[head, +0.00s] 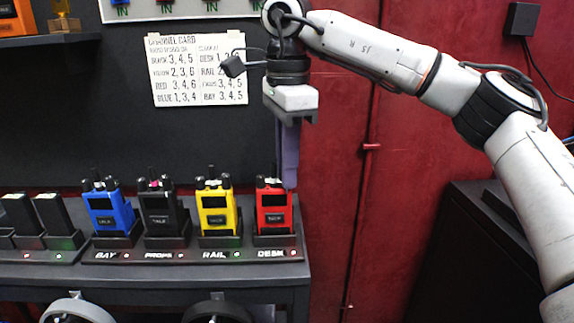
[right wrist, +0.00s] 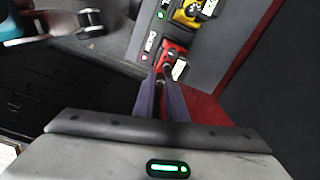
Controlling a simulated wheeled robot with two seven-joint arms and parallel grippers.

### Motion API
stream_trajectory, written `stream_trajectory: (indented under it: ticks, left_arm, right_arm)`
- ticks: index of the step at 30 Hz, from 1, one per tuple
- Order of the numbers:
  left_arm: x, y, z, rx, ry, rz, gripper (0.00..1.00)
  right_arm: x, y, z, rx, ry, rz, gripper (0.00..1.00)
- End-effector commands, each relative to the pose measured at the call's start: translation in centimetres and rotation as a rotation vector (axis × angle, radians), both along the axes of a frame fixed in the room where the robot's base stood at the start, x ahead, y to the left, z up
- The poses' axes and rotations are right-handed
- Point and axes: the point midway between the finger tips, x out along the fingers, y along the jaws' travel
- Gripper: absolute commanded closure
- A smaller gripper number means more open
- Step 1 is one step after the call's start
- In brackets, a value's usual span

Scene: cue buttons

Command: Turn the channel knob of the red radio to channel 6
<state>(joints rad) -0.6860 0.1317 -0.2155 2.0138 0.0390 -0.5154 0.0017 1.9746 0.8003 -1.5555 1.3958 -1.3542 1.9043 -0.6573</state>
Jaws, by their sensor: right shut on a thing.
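The red radio (head: 273,208) stands upright in its dock marked DESK, at the right end of the row. It also shows in the right wrist view (right wrist: 175,62). Knobs stick up from its top. My right gripper (head: 290,184) points down over the radio's right top corner. Its fingers are shut on the red radio's right-hand knob. In the right wrist view the fingertips (right wrist: 160,76) meet at the radio's top, and they hide most of the knob. The knob's channel setting is too small to read. My left gripper is not in view.
Yellow (head: 215,205), black (head: 161,212) and blue (head: 108,212) radios stand in docks to the left, the yellow one closest. A channel card (head: 198,72) hangs on the dark wall, its red row reading 3, 4, 6. The red wall (head: 335,220) to the right is clear.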

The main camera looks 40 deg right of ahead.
Motion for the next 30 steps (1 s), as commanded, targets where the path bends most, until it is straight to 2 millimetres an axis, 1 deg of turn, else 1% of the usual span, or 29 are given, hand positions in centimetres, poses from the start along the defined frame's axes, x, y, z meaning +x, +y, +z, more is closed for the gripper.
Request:
stream_trajectory:
  ticks: [12,18,24,30]
  left_arm:
    - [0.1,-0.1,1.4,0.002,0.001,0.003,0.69]
    - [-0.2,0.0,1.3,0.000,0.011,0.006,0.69]
    - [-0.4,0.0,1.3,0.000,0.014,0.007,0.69]
    - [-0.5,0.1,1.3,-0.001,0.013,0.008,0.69]
  right_arm:
    - [0.0,0.0,0.2,0.000,0.001,-0.252,1.00]
    - [0.0,0.0,0.1,0.001,0.001,-0.355,1.00]
    - [0.0,0.0,0.0,-0.001,0.000,-0.413,1.00]
    - [0.0,0.0,0.0,0.000,0.000,-0.429,1.00]
